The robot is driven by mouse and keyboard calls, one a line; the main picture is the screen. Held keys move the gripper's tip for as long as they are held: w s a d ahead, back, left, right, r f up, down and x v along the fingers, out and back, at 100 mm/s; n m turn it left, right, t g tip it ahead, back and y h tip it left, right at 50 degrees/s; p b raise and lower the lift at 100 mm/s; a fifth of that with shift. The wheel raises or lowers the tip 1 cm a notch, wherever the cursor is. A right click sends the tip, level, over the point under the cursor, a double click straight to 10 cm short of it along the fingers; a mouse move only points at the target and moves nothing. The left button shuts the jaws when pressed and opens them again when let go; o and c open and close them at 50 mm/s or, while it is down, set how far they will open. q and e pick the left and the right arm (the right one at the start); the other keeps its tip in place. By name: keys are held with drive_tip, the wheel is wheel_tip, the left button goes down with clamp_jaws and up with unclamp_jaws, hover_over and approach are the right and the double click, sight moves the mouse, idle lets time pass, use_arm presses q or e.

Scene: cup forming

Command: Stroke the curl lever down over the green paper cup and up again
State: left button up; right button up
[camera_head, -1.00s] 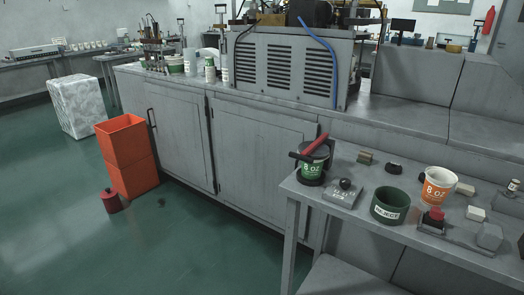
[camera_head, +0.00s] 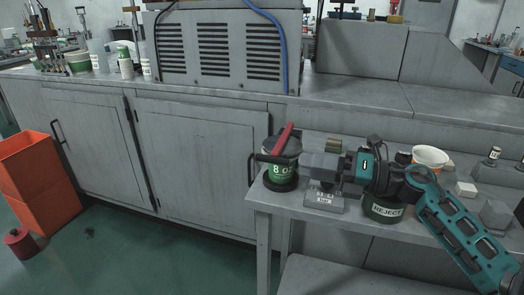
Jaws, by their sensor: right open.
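The green paper cup (camera_head: 284,171), marked 8 OZ, stands upright on a black round base at the left end of the small grey table. The curl lever (camera_head: 283,138) has a red handle that slants up to the right over the cup's top, with black parts around the rim. My right gripper (camera_head: 306,164) reaches in from the right, its grey fingers pointing left just beside the cup. It is open, and I see nothing between its fingers. Whether a finger touches the cup or lever I cannot tell. My left gripper is not in view.
A grey block with a label plate (camera_head: 324,197) sits below my right gripper. The dark green REJECT bin (camera_head: 385,211) is partly behind my arm. An orange and white cup (camera_head: 430,158) and pale blocks (camera_head: 466,189) stand to the right. A machine (camera_head: 223,50) stands on the back counter.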

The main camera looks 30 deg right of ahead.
sight(278, 157)
drive_tip(key=shift+x, duration=3.7)
drive_tip(key=shift+s, duration=0.1)
drive_tip(key=shift+c, duration=0.3)
clamp_jaws()
drive_tip(key=shift+r, duration=0.1)
